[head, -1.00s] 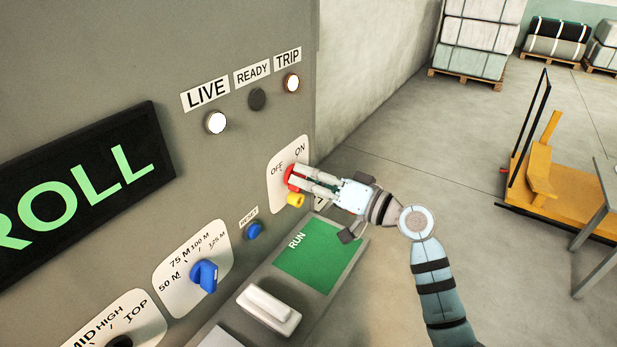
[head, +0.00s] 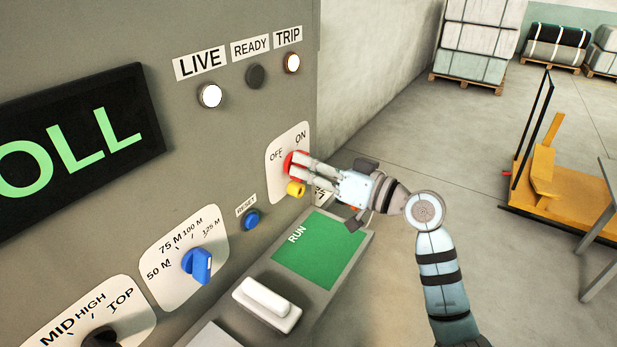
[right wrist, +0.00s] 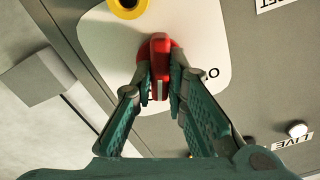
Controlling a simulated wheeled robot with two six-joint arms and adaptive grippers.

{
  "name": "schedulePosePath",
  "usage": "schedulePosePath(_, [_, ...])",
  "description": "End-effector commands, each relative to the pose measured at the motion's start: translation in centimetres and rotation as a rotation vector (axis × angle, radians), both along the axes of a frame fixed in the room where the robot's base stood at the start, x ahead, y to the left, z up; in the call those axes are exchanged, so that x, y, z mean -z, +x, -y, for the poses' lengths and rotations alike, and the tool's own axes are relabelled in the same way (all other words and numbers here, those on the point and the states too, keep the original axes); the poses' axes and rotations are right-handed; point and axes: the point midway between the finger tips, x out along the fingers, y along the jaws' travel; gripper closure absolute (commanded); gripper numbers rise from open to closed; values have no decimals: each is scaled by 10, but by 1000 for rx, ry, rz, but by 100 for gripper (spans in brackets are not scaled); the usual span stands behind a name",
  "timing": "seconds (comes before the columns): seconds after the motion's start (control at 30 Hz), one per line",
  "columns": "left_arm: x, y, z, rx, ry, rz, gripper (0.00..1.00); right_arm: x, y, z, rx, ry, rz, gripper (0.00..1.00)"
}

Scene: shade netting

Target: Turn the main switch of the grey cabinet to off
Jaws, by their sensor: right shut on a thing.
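The grey cabinet (head: 225,140) fills the left of the head view. Its red main switch (head: 293,160) sits on a pale plate (head: 276,180) marked OFF on the left and ON on the right. My right gripper (head: 307,172) is shut on the switch handle, reaching in from the right. In the right wrist view the red handle (right wrist: 160,60) stands between both fingers, its white mark pointing down the picture. One legend there is partly covered by a finger. I cannot tell exactly which position the handle points to. My left gripper is not in view.
The LIVE lamp (head: 210,96) and TRIP lamp (head: 292,63) are lit; the READY lamp (head: 256,76) is dark. A yellow part (head: 296,189) sits just below the switch. A blue RESET button (head: 251,220) and a green RUN panel (head: 318,250) are below.

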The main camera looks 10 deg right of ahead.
Motion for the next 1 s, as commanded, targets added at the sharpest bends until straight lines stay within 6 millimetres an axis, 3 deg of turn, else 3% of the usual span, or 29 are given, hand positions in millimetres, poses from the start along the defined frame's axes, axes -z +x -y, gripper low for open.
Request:
schedulePosePath(0.03, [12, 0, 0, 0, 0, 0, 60, 4, 0, 0, 1, -27, 34, 100])
schedulePosePath(0.3, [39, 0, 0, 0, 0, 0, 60, 4, -1, -1, 1, -210, 214, 100])
schedulePosePath(1.0, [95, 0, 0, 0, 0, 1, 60, 3, -3, -4, -1, -671, 667, 100])
